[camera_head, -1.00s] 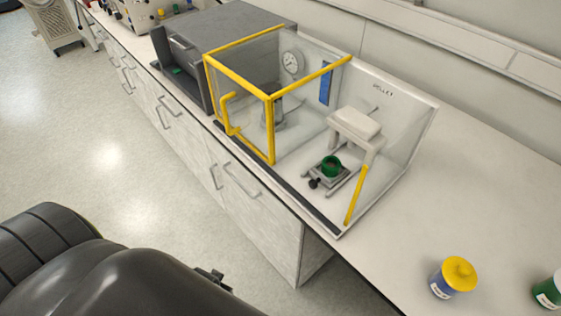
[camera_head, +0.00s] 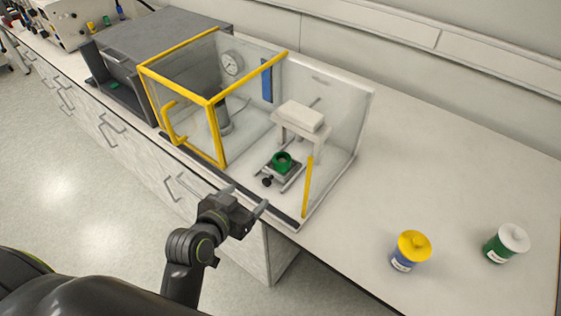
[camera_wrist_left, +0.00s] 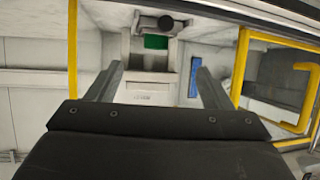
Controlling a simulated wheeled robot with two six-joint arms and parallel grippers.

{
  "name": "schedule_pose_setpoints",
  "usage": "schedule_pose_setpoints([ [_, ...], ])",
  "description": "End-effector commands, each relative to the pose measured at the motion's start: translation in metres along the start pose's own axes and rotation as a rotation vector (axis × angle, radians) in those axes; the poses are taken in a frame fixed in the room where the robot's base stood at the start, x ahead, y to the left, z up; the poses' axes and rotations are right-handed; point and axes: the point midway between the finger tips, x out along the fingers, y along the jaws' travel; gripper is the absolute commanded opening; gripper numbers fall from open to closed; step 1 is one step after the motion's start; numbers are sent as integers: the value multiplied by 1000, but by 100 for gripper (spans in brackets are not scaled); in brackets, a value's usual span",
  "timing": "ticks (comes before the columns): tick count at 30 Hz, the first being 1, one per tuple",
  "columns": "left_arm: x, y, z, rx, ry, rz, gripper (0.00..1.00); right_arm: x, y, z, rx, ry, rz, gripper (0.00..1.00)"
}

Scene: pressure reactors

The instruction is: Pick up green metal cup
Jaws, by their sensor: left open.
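A white block-topped press (camera_head: 300,117) rises just behind the cup. In the left wrist view, the green of the cup (camera_wrist_left: 156,41) shows near the top, between the fingers but beyond them. My left gripper (camera_head: 246,198) is open and empty, near the counter's front edge, in front of the enclosure and apart from the cup. My right gripper is not in view.
A black knob (camera_head: 267,181) sits at the stand's front. A yellow post (camera_head: 307,187) stands right of the cup. A yellow-lidded jar (camera_head: 411,251) and a white-lidded green jar (camera_head: 506,244) stand on the right. A grey box-shaped machine (camera_head: 165,45) is at the left. Counter between enclosure and jars is clear.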

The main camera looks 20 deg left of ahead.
Motion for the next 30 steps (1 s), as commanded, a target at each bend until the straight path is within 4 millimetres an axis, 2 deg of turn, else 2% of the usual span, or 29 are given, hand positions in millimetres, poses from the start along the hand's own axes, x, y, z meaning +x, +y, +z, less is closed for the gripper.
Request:
schedule_pose_setpoints([
  [5, 15, 3, -14, 0, 54, 2, 74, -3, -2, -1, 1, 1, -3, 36],
  [15, 69, 3, -17, 0, 51, 2, 74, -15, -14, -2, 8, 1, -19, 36],
  [24, 113, 3, -19, 1, 50, 1, 74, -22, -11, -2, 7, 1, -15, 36],
  [30, 126, 3, -19, 0, 50, 0, 74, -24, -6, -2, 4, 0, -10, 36],
])
